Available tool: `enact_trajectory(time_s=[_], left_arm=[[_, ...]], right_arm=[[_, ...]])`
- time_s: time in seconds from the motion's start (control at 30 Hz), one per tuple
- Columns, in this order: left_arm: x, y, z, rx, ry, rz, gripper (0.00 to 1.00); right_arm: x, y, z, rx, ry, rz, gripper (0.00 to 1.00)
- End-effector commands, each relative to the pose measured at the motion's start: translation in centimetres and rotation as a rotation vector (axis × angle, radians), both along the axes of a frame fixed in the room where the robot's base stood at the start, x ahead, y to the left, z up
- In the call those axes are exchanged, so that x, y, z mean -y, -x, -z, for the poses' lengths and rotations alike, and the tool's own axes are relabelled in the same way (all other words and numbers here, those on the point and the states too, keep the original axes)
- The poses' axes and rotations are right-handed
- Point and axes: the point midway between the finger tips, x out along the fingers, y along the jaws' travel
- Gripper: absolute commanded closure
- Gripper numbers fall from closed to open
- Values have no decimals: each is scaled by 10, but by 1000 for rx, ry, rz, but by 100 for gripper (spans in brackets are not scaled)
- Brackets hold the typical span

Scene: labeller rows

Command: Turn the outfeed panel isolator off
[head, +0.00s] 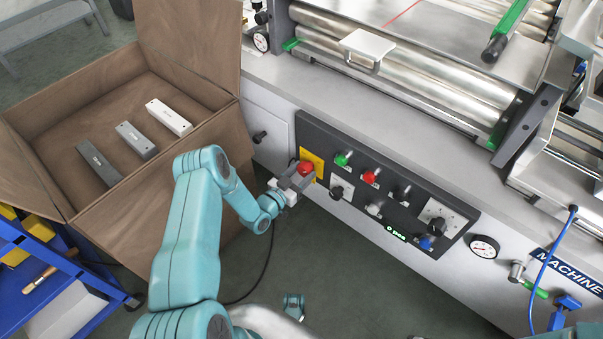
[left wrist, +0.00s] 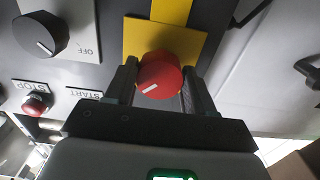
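The isolator is a red rotary knob (head: 305,168) on a yellow plate (head: 318,160) at the left end of a dark control panel (head: 385,165). My left gripper (head: 297,179) is at this knob. In the left wrist view the red knob (left wrist: 160,76) sits between the two fingers of the left gripper (left wrist: 160,80), which lie close against its sides with no clear gap. A short white pointer mark on the knob's face is slanted. The yellow plate (left wrist: 190,45) shows behind it. My right gripper is not in view.
The panel also carries a green button (head: 342,159), a red button (head: 369,177), a black selector knob (head: 337,192) and a blue knob (head: 426,243). A brown open box (head: 150,190) with several bars stands left. A gauge (head: 484,248) is at right.

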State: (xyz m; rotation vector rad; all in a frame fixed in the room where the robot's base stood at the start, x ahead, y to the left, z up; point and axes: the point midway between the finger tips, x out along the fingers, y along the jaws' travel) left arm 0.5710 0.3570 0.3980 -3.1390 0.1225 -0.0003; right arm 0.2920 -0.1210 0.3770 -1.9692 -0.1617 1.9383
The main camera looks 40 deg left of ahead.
Motion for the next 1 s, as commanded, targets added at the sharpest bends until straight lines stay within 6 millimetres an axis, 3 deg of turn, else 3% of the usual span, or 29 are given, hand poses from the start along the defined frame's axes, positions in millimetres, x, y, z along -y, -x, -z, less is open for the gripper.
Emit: enact_trajectory(time_s=[0.37, 1.0], left_arm=[[1, 0, 2, -9, 101, 1, 77], [2, 0, 2, -54, 672, 1, 77]], right_arm=[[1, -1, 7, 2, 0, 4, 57], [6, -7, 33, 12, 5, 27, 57]])
